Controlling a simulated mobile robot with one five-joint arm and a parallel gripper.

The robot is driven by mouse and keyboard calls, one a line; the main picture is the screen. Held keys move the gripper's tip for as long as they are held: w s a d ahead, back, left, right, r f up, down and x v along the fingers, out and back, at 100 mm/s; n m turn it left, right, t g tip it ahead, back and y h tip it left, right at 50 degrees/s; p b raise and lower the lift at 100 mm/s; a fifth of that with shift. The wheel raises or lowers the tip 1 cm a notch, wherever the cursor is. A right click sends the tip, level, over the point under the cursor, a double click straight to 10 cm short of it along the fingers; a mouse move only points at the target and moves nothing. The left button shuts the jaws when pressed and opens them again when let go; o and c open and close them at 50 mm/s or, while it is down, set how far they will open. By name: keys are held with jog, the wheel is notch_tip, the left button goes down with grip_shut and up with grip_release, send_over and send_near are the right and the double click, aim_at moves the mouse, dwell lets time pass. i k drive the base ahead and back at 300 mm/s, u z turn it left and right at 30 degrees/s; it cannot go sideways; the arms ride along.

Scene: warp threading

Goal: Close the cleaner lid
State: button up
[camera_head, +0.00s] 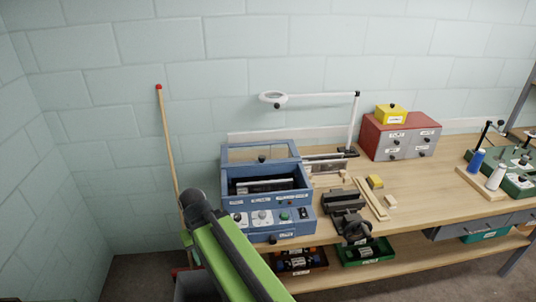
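The cleaner (232,195) is a blue box-shaped machine on the left part of the workbench, with labels, knobs and a green button on its front panel. Its lid (260,153) is a blue frame with a clear pane and a small dark knob, raised at the back, so the dark inside with a light rack-like part shows. My green and black arm reaches up from the bottom, left of and in front of the cleaner. Its dark upper end (197,207) shows, but I cannot make out gripper fingers there.
A dark vise (345,203) and wooden strips lie right of the cleaner. A white lamp (274,97) on a jointed arm hangs above and behind it. A red drawer box (401,136) stands further right. A wooden pole (168,140) leans against the wall at left.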

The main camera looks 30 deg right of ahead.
aim_at(262, 160)
jog(key=z, duration=1.25)
jog(key=k, duration=1.25)
jog(key=u, duration=0.35)
jog(key=i, duration=1)
